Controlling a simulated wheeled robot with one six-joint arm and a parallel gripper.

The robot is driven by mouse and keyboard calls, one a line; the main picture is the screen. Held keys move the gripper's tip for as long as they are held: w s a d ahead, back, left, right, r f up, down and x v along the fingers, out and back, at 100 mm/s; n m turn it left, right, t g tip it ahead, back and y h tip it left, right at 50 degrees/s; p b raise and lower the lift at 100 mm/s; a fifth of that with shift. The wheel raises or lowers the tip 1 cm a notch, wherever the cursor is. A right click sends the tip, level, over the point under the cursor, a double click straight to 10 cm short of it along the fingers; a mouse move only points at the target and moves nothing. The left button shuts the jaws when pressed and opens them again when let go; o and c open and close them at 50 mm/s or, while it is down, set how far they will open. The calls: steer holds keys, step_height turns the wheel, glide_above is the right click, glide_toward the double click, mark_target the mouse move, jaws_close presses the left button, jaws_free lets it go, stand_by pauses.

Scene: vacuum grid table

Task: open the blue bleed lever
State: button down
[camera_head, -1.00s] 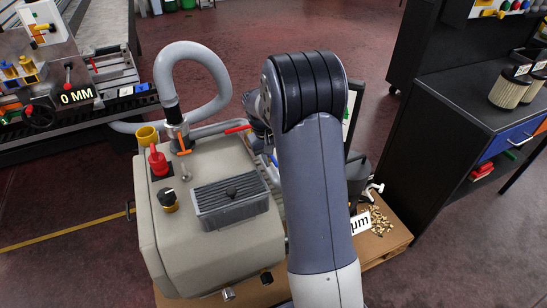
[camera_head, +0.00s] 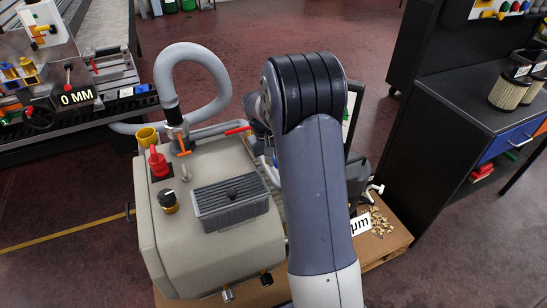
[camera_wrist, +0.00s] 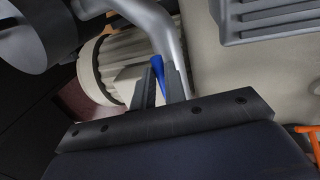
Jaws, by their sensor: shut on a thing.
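The blue bleed lever (camera_wrist: 157,67) shows in the wrist view as a short blue strip beside a grey metal pipe (camera_wrist: 163,30). My gripper (camera_wrist: 163,78) has its two dark fingers around the lever, one on each side, and is shut on it. The lever's lower part is hidden between the fingers. In the head view my own arm covers the gripper, and the grip on the lever cannot be seen there.
The beige pump housing (camera_head: 225,245) with a grey ribbed cover (camera_head: 230,200) stands left of my arm. A red-handled lever (camera_head: 238,130), an orange handle (camera_head: 184,153) and a grey hose (camera_head: 222,75) are close by. A dark cabinet (camera_head: 440,150) stands at the right.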

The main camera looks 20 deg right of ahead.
steer(key=shift+a, duration=0.1)
steer(key=shift+w+a+r+m+g+p, duration=0.15)
steer(key=shift+a+m+p, duration=0.15)
steer(key=shift+m, duration=0.4)
steer(key=shift+a+f+m+g+p, duration=0.15)
steer(key=shift+a+m+p, duration=0.15)
steer(key=shift+m, duration=0.4)
steer(key=shift+w+a+m+g+y+p, duration=0.25)
steer(key=shift+w+a+m+p, duration=0.35)
steer(key=shift+m, duration=1.3)
steer(key=shift+w+a+m+g+y+p, duration=0.2)
steer(key=shift+w+a+m+p, duration=0.4)
steer(key=shift+m, duration=1.3)
steer(key=shift+w+a+m+g+y+p, duration=0.35)
steer(key=shift+w+m+p, duration=0.45)
steer(key=shift+m, duration=1.1)
steer(key=c, duration=1.5)
jaws_free()
steer(key=shift+o, duration=0.2)
